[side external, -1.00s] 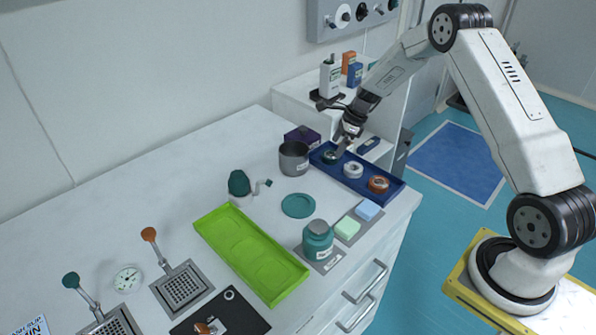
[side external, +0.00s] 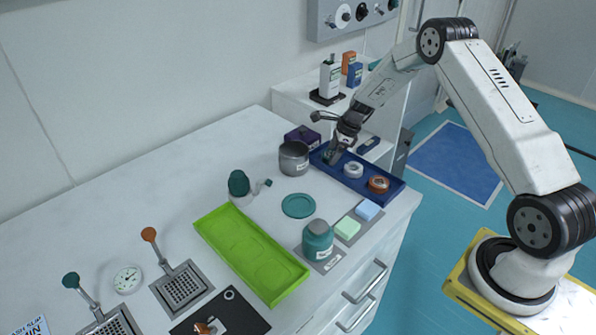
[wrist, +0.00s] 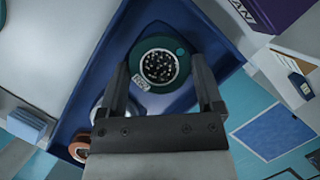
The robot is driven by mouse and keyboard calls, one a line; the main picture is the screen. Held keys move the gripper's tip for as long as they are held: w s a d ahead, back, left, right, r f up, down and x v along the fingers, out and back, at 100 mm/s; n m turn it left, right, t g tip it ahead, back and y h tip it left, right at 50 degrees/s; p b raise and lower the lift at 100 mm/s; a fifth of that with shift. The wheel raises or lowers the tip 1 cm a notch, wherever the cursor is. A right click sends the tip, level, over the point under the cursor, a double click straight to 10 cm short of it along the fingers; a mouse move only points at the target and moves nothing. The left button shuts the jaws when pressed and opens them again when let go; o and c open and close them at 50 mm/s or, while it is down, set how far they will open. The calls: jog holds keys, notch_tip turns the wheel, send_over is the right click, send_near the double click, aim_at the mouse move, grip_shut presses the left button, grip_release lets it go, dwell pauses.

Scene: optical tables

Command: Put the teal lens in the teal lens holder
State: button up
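The teal lens (wrist: 140,57) is a round piece with a speckled dark centre and a small white label, in the dark blue tray (side external: 390,191). My gripper (wrist: 162,75) is open, its two fingers on either side of the lens in the wrist view; contact cannot be made out. In the side view my gripper (side external: 333,156) is low over the tray's far left end and mostly hides the lens. I cannot tell for sure which fixture is the teal lens holder; a teal-topped post (side external: 72,281) stands by a perforated plate at the lower left.
A white ring (side external: 353,169) and an orange-brown ring (side external: 379,184) share the tray. A grey pot (side external: 294,158) and a purple box (side external: 302,138) stand close to its left. A green tray (side external: 250,254), teal disc (side external: 298,205) and teal jar (side external: 318,242) occupy the bench middle.

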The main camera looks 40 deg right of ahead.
jog(key=c, duration=0.9)
jog(key=shift+r, duration=0.1)
jog(key=shift+r, duration=0.7)
jog(key=s+a+r, duration=0.1)
jog(key=s+r, duration=0.2)
jog(key=s, duration=0.1)
jog(key=s+a+r, duration=0.1)
jog(key=s+r, duration=0.3)
jog(key=s, duration=0.1)
jog(key=s+a+r, duration=0.2)
jog(key=s+r, duration=0.2)
jog(key=shift+s+r, duration=0.2)
